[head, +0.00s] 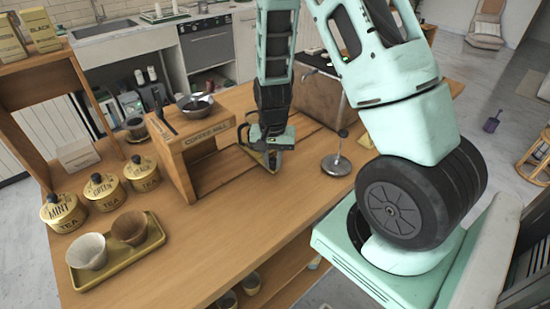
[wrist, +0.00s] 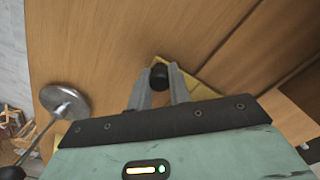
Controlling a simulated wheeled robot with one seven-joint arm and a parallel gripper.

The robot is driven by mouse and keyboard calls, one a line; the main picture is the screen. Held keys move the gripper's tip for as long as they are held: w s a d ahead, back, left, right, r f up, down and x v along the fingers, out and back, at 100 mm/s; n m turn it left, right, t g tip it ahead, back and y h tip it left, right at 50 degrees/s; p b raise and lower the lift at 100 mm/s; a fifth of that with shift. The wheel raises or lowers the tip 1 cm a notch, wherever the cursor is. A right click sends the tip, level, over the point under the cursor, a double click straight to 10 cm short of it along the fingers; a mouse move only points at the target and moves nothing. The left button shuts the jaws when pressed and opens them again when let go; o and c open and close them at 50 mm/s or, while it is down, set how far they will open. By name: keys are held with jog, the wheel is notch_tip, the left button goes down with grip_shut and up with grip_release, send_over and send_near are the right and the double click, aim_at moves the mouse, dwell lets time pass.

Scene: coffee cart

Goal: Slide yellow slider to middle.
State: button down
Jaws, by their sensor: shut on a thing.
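The yellow slider (head: 262,158) lies on the wooden table beside the open side of the coffee mill box, mostly hidden behind my gripper in the head view. In the wrist view a yellow plate (wrist: 196,76) shows under the fingers, with a black round knob (wrist: 159,74) standing up between the fingertips. My gripper (wrist: 158,82) points down and is shut on this knob. In the head view my gripper (head: 265,150) is low at the table, right of the box. The slider's ends and full track are not clear.
The wooden coffee mill box (head: 187,160) stands left of my gripper. A metal stand with a round base (head: 336,165) is to the right. Yellow tea tins (head: 103,190) and a tray with two cups (head: 75,273) are at the left. The front tabletop is clear.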

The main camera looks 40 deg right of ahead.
jog(key=c, duration=1.3)
grip_release()
jog(key=shift+r, duration=0.1)
notch_tip(320, 180, up, 17)
jog(key=shift+r, duration=0.15)
jog(key=shift+a, duration=0.1)
jog(key=s+a+n, duration=0.4)
jog(key=a+n, duration=0.3)
jog(key=a, duration=0.8)
jog(key=s+a+n, duration=1)
jog(key=s+a, duration=0.1)
jog(key=s, duration=0.3)
jog(key=shift+a+r+y, duration=0.3)
jog(key=shift+r, duration=0.15)
